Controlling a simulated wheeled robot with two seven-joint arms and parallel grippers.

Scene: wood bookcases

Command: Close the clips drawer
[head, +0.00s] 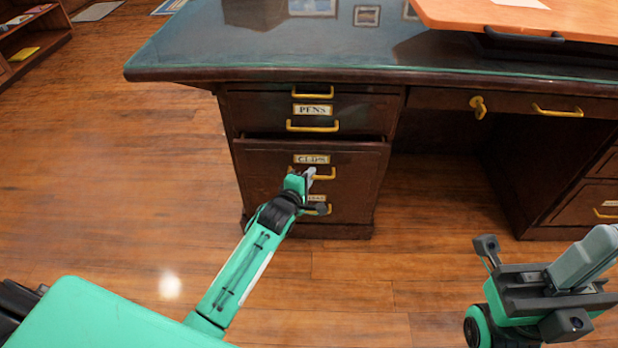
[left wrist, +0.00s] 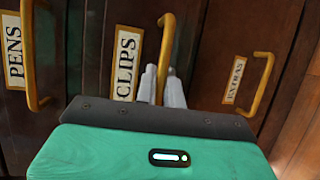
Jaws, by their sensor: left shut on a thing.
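The clips drawer (head: 262,165) is in the left pedestal of the dark wooden desk, labelled "CLIPS". Its front stands out a little from the drawer above, with a dark gap along its top edge. My left gripper (head: 310,178) is at its yellow handle (head: 326,173). In the left wrist view the two grey fingers (left wrist: 163,84) are shut on the clips handle (left wrist: 166,45), one on each side. The CLIPS label (left wrist: 126,62) shows beside them. My right gripper (head: 548,285) is at the lower right of the head view, away from the desk drawers; its opening is unclear.
The pens drawer (head: 262,112) is above, and the extras drawer (left wrist: 225,50) is on the other side of the clips drawer. The glass-topped desk (head: 300,50) overhangs the drawers. The wooden floor (head: 130,180) is clear on the left. A bookcase (head: 38,38) stands far left.

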